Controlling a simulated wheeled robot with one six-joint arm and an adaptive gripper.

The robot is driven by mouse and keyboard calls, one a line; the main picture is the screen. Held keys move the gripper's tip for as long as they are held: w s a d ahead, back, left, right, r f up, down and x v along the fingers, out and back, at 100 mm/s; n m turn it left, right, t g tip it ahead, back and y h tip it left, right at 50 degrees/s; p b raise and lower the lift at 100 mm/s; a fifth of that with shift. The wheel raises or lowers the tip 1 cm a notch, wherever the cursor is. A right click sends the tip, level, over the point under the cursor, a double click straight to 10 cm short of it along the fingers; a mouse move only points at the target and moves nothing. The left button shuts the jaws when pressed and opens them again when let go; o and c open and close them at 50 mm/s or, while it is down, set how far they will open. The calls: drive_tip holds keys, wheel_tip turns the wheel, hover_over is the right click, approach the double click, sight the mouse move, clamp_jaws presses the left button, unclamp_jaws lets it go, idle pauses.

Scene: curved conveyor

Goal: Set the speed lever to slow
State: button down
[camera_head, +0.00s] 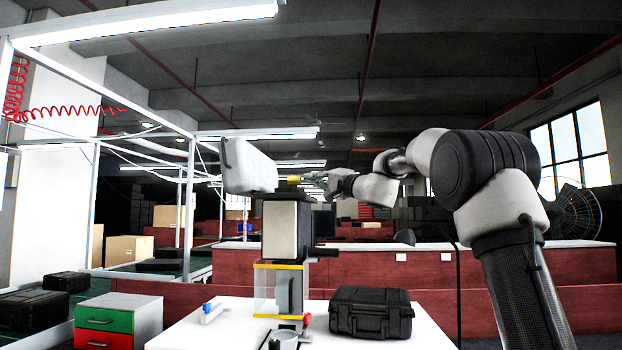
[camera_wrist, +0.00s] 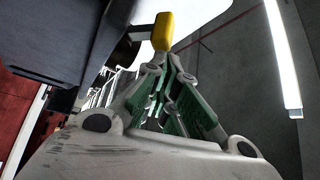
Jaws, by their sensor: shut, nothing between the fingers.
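The speed lever's yellow knob (camera_head: 293,180) sticks out to the right of a white and dark machine head (camera_head: 250,167) on a post. In the wrist view the yellow knob (camera_wrist: 163,31) is at the top middle, on a dark arm coming from the left. My gripper (camera_head: 307,179) is shut and empty, with its tips right beside the knob. In the wrist view my gripper (camera_wrist: 160,62) has its tips meeting just below the knob; I cannot tell whether they touch it. The lever's setting marks cannot be seen.
Below the machine stands a white table (camera_head: 240,334) with a black case (camera_head: 371,312) and small blue and red parts. A green and red drawer unit (camera_head: 118,321) and a conveyor with more black cases are at left. The air right of the knob holds only my arm.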

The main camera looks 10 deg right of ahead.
drive_tip(key=v, duration=1)
drive_tip(key=shift+w+d, duration=0.25)
drive_tip(key=s+a+f+n+g+h, duration=0.2)
drive_tip(key=s+a+f+g, duration=0.15)
drive_tip(key=s+f, duration=0.6)
drive_tip(key=s+a+f+n+g+h, duration=0.15)
drive_tip(key=s+f+g, duration=0.25)
drive_tip(key=s+f, duration=0.5)
drive_tip(key=s+d+f+n+g+h, duration=0.2)
drive_tip(key=s+d+f+h, duration=0.2)
drive_tip(key=s, duration=0.8)
drive_tip(key=s+d+f+n+g+h, duration=0.1)
drive_tip(key=s+d+f+g+h, duration=0.2)
drive_tip(key=s+d+f, duration=0.6)
drive_tip(key=s+f+h, duration=0.1)
drive_tip(key=s+f, duration=0.3)
drive_tip(key=shift+d+n+h, duration=0.2)
drive_tip(key=shift+n+h, duration=0.15)
drive_tip(key=shift+a+f, duration=0.1)
